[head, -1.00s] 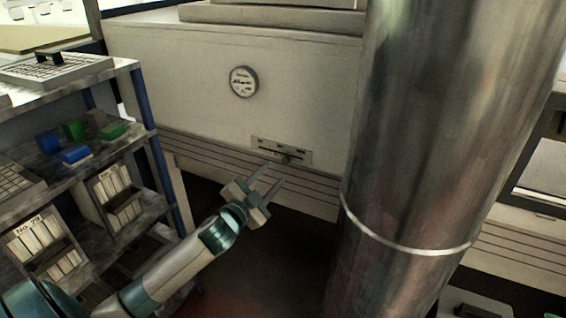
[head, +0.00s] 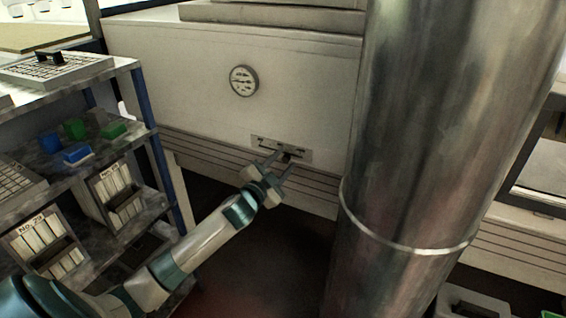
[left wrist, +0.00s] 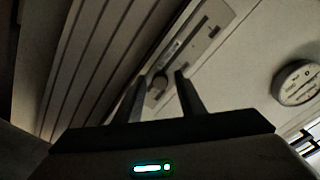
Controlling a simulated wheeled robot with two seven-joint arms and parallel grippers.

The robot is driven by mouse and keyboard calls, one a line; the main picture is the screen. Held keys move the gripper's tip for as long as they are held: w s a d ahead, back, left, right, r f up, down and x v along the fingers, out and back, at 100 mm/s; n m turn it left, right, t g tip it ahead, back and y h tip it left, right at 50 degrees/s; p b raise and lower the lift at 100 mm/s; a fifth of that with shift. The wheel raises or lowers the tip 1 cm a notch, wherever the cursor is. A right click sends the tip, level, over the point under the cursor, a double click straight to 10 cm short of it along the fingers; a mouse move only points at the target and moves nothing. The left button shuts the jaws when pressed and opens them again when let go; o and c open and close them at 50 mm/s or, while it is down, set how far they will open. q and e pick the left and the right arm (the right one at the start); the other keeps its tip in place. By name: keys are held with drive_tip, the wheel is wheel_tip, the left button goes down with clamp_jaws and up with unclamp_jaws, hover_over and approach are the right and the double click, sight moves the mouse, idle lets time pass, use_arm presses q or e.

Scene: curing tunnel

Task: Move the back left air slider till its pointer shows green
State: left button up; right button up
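The air slider (head: 281,148) is a flat plate with a slot, low on the pale tunnel wall; its plate also shows in the left wrist view (left wrist: 205,45). Its small dark knob (left wrist: 160,82) shows in the left wrist view between my fingertips. My left gripper (head: 280,160) is open, its two fingers pointing at the plate on either side of the knob. Whether they touch it I cannot tell. A round white dial (head: 244,81) sits above and left of the slider; it also shows in the left wrist view (left wrist: 298,82). Its pointer colour is too small to read. My right gripper is out of view.
A thick shiny metal duct (head: 430,130) stands just right of the slider. A shelf rack (head: 145,110) with blue and green blocks, boxes and a grid tray (head: 55,68) stands at the left. Dark floor lies open below the slider.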

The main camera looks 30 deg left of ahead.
use_arm(q)
clamp_jaws()
drive_tip(key=a, duration=0.3)
drive_tip(key=shift+s+a, duration=0.2)
drive_tip(key=shift+a, duration=0.05)
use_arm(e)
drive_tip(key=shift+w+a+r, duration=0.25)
use_arm(q)
drive_tip(key=shift+o, duration=0.9)
unclamp_jaws()
drive_tip(key=shift+s, duration=0.1)
